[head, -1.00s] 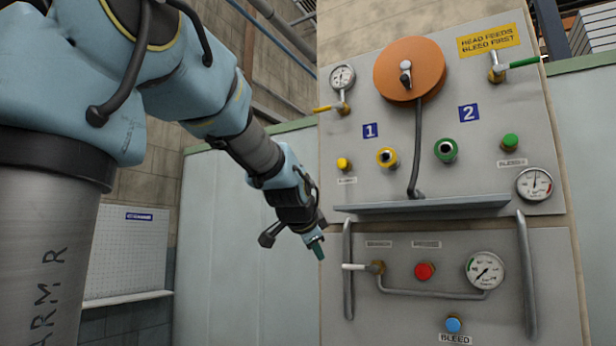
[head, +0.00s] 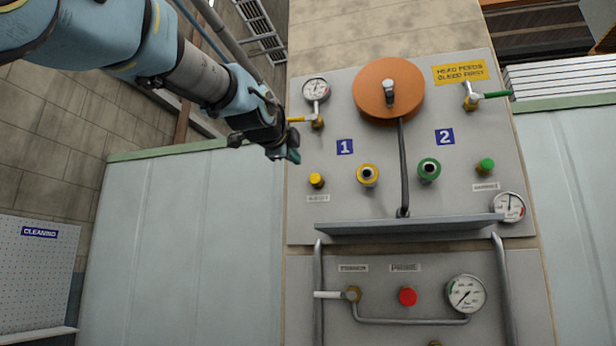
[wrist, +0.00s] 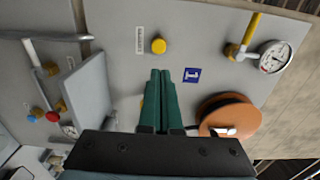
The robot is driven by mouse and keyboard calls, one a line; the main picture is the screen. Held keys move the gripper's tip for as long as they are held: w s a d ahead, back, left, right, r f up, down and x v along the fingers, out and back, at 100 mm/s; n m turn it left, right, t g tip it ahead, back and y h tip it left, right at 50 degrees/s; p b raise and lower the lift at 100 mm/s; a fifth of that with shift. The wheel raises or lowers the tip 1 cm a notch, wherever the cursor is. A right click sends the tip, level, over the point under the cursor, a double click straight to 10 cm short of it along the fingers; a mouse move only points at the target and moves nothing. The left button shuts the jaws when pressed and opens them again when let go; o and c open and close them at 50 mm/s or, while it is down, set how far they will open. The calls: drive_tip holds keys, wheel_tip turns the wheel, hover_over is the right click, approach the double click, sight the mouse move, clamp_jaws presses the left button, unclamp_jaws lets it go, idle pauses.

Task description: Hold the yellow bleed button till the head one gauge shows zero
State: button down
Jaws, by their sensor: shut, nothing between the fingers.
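The yellow bleed button (head: 316,180) is on the upper panel, at the left below the blue "1" sign; it also shows in the wrist view (wrist: 158,46), ahead of the fingertips. The head one gauge (head: 316,89) is at the panel's upper left, above a yellow-handled valve; it shows at the right in the wrist view (wrist: 274,57). Its needle is too small to read surely. My gripper (head: 293,155) is shut and empty, up and left of the button in the head view. In the wrist view its green fingers (wrist: 161,75) appear apart from the button.
A yellow-ringed port (head: 367,175) is right of the button, partly hidden by my fingers in the wrist view. A grey shelf (head: 408,226) juts out below. An orange disc (head: 388,91) with a knob and the yellow valve handle (head: 296,119) also stick out.

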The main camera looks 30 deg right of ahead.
sight(314, 178)
drive_tip(key=p+x, duration=0.4)
drive_tip(key=x, duration=1)
drive_tip(key=shift+s+d, duration=0.1)
